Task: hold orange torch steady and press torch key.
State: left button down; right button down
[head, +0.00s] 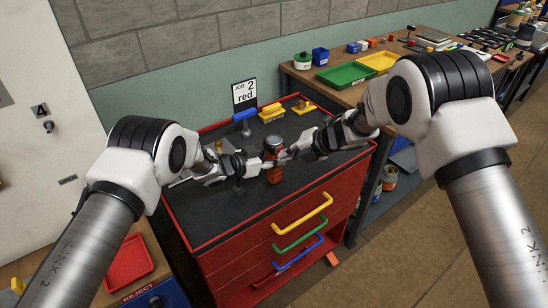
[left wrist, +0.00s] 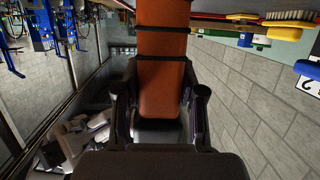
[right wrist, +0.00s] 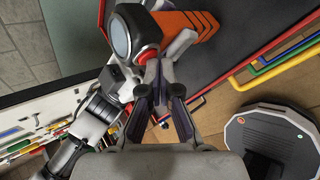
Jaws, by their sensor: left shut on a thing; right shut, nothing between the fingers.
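The orange torch (head: 273,175) stands upright over the black top of the red drawer cabinet, its dark head and lens uppermost. My left gripper (head: 262,164) is shut on the torch from the left. In the left wrist view the torch's orange body (left wrist: 161,85) with dark bands sits between the fingers. My right gripper (head: 288,155) is shut and empty at the torch's right side. In the right wrist view its closed fingertips (right wrist: 158,72) are right by the red round key (right wrist: 147,57), below the lens (right wrist: 120,40). Whether they touch the key I cannot tell.
The red cabinet (head: 262,235) has yellow, green and blue drawer handles. A sign (head: 245,94) reading "JOB 2 red" and several brushes (head: 271,112) are at the back of its top. A bench with a green tray (head: 346,76) stands at right, a red tray (head: 129,262) at lower left.

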jog(key=shift+d, duration=0.1)
dwell(0.3)
jog(key=shift+s+d, duration=0.2)
jog(key=shift+s, duration=0.15)
pick_arm(q)
jog(key=c, duration=0.6)
grip_release()
pick_arm(e)
jog(key=s+d, duration=0.2)
jog(key=s, duration=0.1)
jog(key=s+d, duration=0.1)
jog(key=shift+s+d, duration=0.25)
jog(key=shift+s, duration=0.15)
